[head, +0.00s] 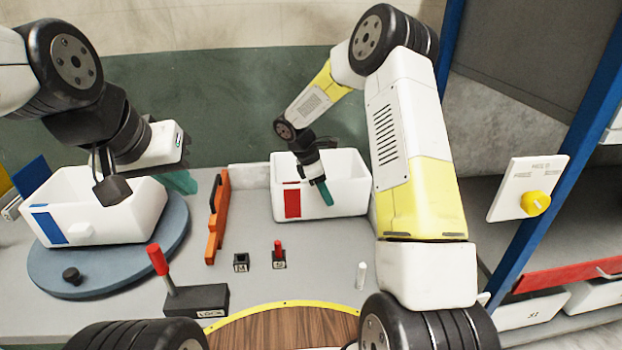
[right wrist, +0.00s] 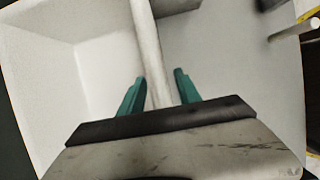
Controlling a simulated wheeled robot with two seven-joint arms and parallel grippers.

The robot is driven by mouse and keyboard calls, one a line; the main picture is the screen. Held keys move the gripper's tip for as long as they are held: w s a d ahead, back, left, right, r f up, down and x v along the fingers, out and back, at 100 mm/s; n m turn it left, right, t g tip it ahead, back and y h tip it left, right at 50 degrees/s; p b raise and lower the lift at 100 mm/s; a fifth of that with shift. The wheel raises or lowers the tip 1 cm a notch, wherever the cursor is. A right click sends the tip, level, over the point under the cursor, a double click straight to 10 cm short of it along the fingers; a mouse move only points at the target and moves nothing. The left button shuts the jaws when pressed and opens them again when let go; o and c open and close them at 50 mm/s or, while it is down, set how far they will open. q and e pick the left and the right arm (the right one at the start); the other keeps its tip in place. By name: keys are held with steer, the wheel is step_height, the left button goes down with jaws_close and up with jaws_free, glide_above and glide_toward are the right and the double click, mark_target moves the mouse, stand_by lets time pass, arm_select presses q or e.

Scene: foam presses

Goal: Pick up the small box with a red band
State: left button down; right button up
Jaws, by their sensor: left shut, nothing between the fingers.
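A small white open box with a red band (head: 292,203) stands on the bench at the back middle in the head view. My right gripper (head: 321,190) reaches down at its front wall, with a teal finger in front of that wall. In the right wrist view, the two teal fingers (right wrist: 158,90) stand apart, one on each side of the white box wall (right wrist: 150,50). A gap seems to show beside the wall; any contact is hard to tell. My left gripper (head: 180,181) is shut and empty, beside a white box with a blue band (head: 50,224), its tip partly hidden.
The blue-banded box stands on a round blue-grey turntable (head: 110,272). An orange bar (head: 216,220) stands between the boxes. A red-handled lever (head: 158,262), small switches (head: 279,254) and a white peg (head: 361,275) stand nearer. A blue post (head: 545,210) and a yellow knob (head: 535,203) are right.

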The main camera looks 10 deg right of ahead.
jaws_close()
stand_by(1.4)
